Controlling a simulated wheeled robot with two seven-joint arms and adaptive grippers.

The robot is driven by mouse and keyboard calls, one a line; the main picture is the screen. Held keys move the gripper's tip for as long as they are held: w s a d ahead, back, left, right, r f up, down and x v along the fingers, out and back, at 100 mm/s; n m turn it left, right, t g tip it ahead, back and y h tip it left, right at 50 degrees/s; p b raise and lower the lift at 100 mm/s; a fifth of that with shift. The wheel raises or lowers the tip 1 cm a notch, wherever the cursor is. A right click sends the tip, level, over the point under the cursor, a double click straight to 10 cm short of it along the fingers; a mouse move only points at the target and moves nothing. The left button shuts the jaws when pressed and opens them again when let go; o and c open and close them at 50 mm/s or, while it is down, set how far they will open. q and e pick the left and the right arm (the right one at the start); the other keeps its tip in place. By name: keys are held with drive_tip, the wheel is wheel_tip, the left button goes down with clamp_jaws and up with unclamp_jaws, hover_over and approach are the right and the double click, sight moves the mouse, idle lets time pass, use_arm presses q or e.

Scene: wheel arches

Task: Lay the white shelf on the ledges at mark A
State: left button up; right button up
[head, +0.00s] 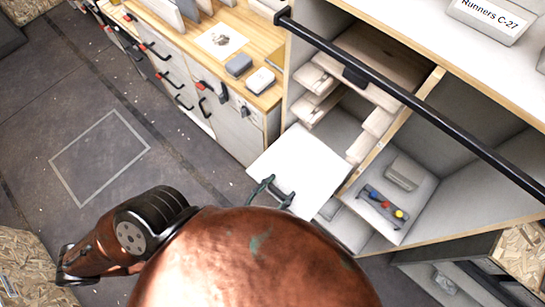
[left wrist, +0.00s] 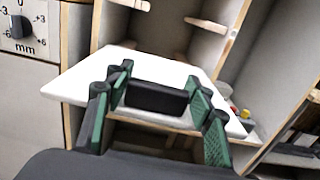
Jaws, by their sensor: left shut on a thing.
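The white shelf (head: 302,165) is a flat panel in front of the open cabinet bay, held roughly level with its far edge at the bay's opening. My left gripper (head: 272,193) is shut on its near edge. In the left wrist view the shelf (left wrist: 170,68) extends away beyond the green fingers of the left gripper (left wrist: 158,108). Pale ledges stick out in pairs from the bay's left wall (head: 312,108) and right wall (head: 366,146). No readable mark A shows. My right gripper is not in view.
A black rail (head: 400,92) crosses the cabinet front. The neighbouring bay on the right holds a tray (head: 398,228) with coloured knobs. Drawers (head: 185,75) with a worktop stand on the left. A dial marked mm (left wrist: 20,27) shows in the left wrist view. The floor is clear.

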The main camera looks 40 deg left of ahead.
sight(322, 146)
use_arm(q)
drive_tip(key=shift+w+d+r, duration=0.1)
drive_tip(key=shift+w, duration=1.55)
drive_tip(key=shift+w+p, duration=0.4)
drive_tip(key=shift+w, duration=1.2)
drive_tip(key=shift+w+d+p, duration=0.15)
drive_tip(key=shift+w+p, duration=0.8)
drive_tip(key=shift+w, duration=2.15)
drive_tip(key=shift+w+d+p, duration=0.1)
drive_tip(key=shift+w+p, duration=0.4)
drive_tip(key=shift+w, duration=1.35)
drive_tip(key=shift+w+p, duration=0.35)
drive_tip(key=shift+w, duration=1.25)
drive_tip(key=shift+w+d, duration=0.1)
drive_tip(key=shift+w, duration=1.15)
drive_tip(key=w+f+b, duration=0.1)
drive_tip(key=w+f, duration=0.1)
drive_tip(key=w, duration=0.4)
drive_tip(key=shift+d, duration=0.15)
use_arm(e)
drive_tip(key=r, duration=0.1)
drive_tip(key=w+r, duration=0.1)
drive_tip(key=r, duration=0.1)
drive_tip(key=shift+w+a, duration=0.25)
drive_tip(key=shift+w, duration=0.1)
use_arm(q)
drive_tip(key=shift+f, duration=0.1)
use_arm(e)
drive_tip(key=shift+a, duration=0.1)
